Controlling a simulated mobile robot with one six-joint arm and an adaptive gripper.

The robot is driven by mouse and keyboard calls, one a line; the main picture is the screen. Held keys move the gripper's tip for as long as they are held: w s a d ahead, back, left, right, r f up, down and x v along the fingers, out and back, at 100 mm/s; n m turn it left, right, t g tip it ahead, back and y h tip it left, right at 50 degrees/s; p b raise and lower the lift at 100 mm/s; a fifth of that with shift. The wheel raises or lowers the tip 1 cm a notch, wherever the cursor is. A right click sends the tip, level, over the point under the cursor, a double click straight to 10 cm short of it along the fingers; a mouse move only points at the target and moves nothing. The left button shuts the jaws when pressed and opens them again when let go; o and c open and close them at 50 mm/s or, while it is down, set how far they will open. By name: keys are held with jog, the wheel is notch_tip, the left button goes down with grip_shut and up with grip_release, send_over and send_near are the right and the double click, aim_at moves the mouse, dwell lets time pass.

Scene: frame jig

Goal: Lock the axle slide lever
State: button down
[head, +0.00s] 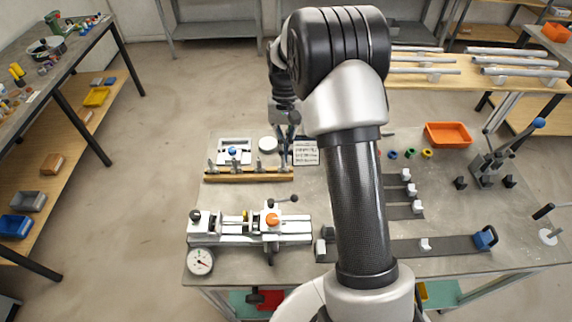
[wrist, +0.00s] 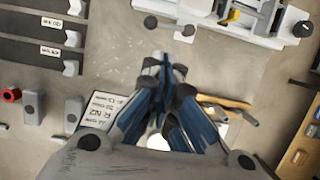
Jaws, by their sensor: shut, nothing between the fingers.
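A pale slide fixture (head: 236,238) lies along the near left part of the bench. It carries a lever with a dark knob (head: 293,198), an orange knob (head: 272,219) and a black knob (head: 196,215) at its left end. Which of these is the axle slide lever, and whether it is locked, I cannot tell. Part of the fixture (wrist: 262,32) shows along the top of the wrist view. My gripper (head: 283,157) is over the bench behind the fixture, apart from it. In the wrist view its blue-sided fingers (wrist: 165,66) are together and empty.
A wooden strip with upright pegs (head: 248,175) stands behind the fixture, beside a printed card (head: 305,153). A dial gauge (head: 201,261) sits at the near left corner. Dark strips with pale blocks (head: 440,246) and an orange tray (head: 448,134) lie to the right.

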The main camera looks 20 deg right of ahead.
jog(key=w+f+n, duration=0.1)
jog(key=w, duration=0.3)
jog(key=s+a+f+b, duration=0.1)
jog(key=s+f+b, duration=0.2)
jog(key=s+f, duration=0.4)
jog(key=shift+a+f, duration=0.25)
jog(key=shift+f, duration=1.35)
jog(key=shift+s+f+m, duration=0.1)
jog(key=shift+s+m, duration=0.5)
jog(key=shift+s, duration=0.05)
